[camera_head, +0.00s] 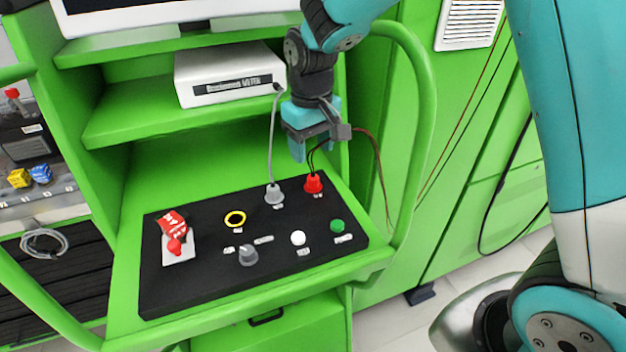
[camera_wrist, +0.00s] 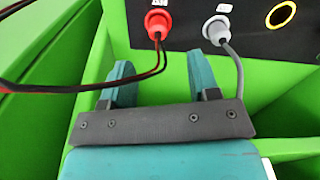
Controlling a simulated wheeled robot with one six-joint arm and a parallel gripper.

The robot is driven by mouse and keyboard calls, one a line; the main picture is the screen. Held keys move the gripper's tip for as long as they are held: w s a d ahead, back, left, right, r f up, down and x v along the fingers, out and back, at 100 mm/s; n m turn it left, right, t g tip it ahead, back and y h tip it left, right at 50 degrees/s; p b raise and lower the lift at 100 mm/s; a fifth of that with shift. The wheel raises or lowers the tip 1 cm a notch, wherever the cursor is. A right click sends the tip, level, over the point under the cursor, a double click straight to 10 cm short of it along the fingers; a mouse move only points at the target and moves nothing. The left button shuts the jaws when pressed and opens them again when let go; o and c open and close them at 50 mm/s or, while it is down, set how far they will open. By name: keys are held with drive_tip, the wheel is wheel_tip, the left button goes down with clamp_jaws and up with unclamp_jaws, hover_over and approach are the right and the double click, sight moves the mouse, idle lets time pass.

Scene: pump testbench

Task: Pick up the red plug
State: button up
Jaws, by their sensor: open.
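The red plug (camera_head: 313,183) sits upright in the black control panel (camera_head: 200,285), near its back right edge. A red and a black cable rise from it. It also shows in the wrist view (camera_wrist: 158,24), at the top, beyond the fingers. My gripper (camera_head: 302,150) is above the back edge of the panel, close to the red plug and apart from it. In the wrist view my gripper (camera_wrist: 168,78) has its two teal fingers spread with nothing between them. The red plug is ahead of the gap between the fingers.
A grey plug (camera_head: 274,194) with a grey cable stands just left of the red plug. The panel also carries a yellow ring (camera_head: 235,218), a red switch (camera_head: 173,228), a knob (camera_head: 248,255), and white and green buttons (camera_head: 337,226). A green rail (camera_head: 425,130) curves at the right.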

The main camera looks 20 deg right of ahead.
sight(313, 176)
wheel_tip(313, 176, down, 8)
drive_tip(key=shift+d+f+p, duration=0.1)
drive_tip(key=shift+d+p, duration=0.05)
drive_tip(key=shift+p, duration=0.85)
drive_tip(key=c, duration=0.9)
